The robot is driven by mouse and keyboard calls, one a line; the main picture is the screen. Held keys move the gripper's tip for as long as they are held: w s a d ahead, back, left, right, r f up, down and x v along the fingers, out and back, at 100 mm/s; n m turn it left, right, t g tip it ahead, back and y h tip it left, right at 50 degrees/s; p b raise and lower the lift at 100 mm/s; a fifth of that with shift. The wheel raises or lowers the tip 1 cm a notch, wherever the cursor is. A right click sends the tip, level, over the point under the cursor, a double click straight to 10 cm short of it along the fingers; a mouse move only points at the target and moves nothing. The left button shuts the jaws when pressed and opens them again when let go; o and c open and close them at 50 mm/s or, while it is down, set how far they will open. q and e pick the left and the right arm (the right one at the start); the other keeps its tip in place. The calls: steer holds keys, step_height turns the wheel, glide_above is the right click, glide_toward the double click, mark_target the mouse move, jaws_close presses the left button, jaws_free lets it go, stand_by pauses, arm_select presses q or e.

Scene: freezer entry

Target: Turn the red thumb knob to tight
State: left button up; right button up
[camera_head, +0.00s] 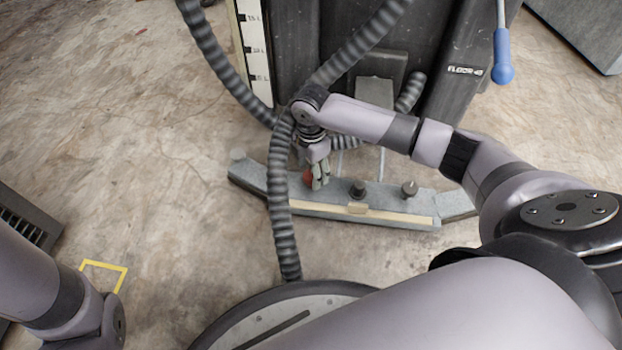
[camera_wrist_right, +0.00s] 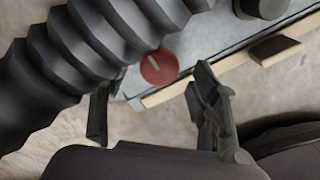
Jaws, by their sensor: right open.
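The red thumb knob (camera_head: 308,178) sits on a grey metal bar near the floor, partly hidden by my right gripper (camera_head: 319,178) in the head view.
The grey bar (camera_head: 395,199) carries black knobs (camera_head: 358,188) and (camera_head: 409,188) to the right. A thick ribbed hose (camera_head: 281,220) crosses the bar just left of the red knob, and it looms close in the wrist view (camera_wrist_right: 60,75). A dark machine body (camera_head: 300,50) stands behind.

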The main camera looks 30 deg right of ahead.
steer(key=shift+f, duration=0.7)
steer(key=shift+c, duration=0.3)
steer(key=shift+r, duration=0.1)
steer(key=c, duration=1.1)
